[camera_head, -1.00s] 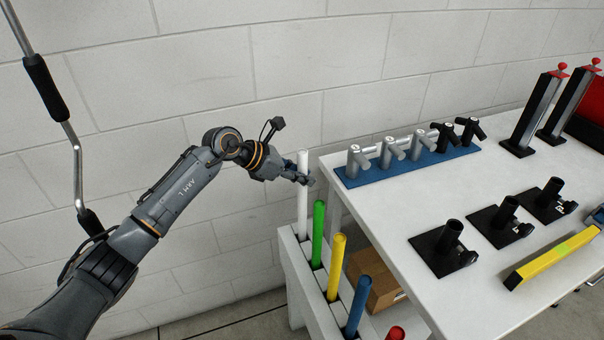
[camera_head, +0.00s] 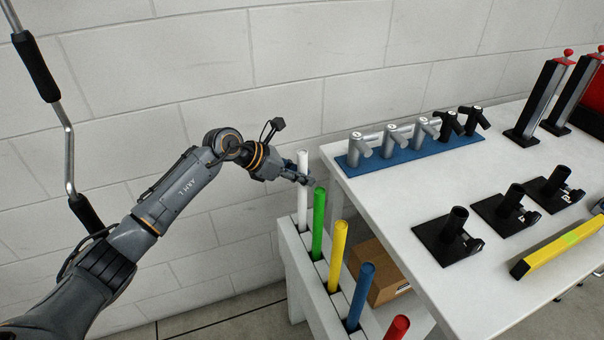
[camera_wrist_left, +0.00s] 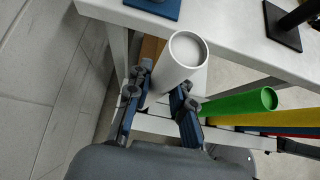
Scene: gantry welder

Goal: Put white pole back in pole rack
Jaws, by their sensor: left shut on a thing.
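The white pole (camera_head: 303,210) stands upright with its lower end in the end slot of the white pole rack (camera_head: 295,262), the slot nearest the wall. Its top is still higher than the green pole's top. My left gripper (camera_head: 300,180) is shut on the white pole below its top. In the left wrist view the white pole (camera_wrist_left: 181,62) rises between the two fingers of my left gripper (camera_wrist_left: 163,90). The pole's bottom end is hidden inside the rack. My right gripper is not in view.
Green (camera_head: 319,225), yellow (camera_head: 337,258), blue (camera_head: 360,298) and red (camera_head: 397,329) poles stand in the other slots. The white table (camera_head: 400,225) stands close on the right, with a cardboard box (camera_head: 378,272) below. A bent metal bar (camera_head: 69,150) hangs at left.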

